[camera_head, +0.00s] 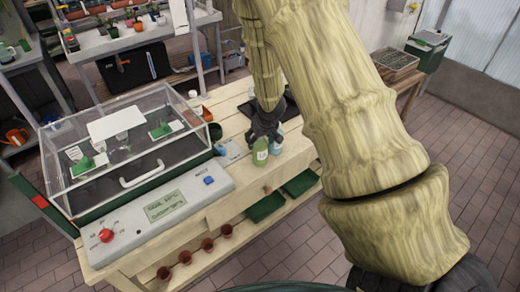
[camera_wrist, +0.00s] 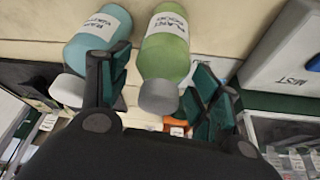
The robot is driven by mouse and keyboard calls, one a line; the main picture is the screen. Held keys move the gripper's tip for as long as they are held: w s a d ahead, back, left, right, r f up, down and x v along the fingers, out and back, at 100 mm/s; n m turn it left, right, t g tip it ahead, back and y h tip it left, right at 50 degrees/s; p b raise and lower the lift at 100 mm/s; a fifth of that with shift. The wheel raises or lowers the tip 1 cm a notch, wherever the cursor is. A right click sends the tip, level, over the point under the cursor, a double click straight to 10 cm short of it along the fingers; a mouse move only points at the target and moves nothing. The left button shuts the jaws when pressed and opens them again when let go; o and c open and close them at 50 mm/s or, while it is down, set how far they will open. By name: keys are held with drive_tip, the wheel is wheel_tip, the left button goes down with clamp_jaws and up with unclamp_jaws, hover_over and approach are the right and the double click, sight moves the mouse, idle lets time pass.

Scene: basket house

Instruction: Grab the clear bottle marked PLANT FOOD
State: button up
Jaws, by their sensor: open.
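The bottle marked PLANT FOOD (camera_wrist: 165,55) is green with a white label and a grey cap, and looks tinted rather than plainly clear. In the wrist view its cap end lies between the spread fingers of my gripper (camera_wrist: 158,100), with a gap visible on the right. In the head view the green bottle (camera_head: 260,155) stands on the wooden bench, just in front of my gripper (camera_head: 266,128). A blue bottle (camera_wrist: 98,35) with a white label stands beside it, close to the left finger; in the head view it (camera_head: 277,146) is partly hidden.
A clear-lidded box (camera_head: 125,140) with a grey control panel (camera_head: 160,215) stands left of the bottles on the bench (camera_head: 245,185). Orange and dark pots (camera_head: 207,114) stand behind. Green trays (camera_head: 265,206) lie on the lower shelf.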

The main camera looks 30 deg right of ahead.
drive_tip(key=shift+p+x, duration=0.35)
drive_tip(key=shift+x, duration=1.15)
drive_tip(key=shift+r, duration=0.1)
drive_tip(key=c, duration=1)
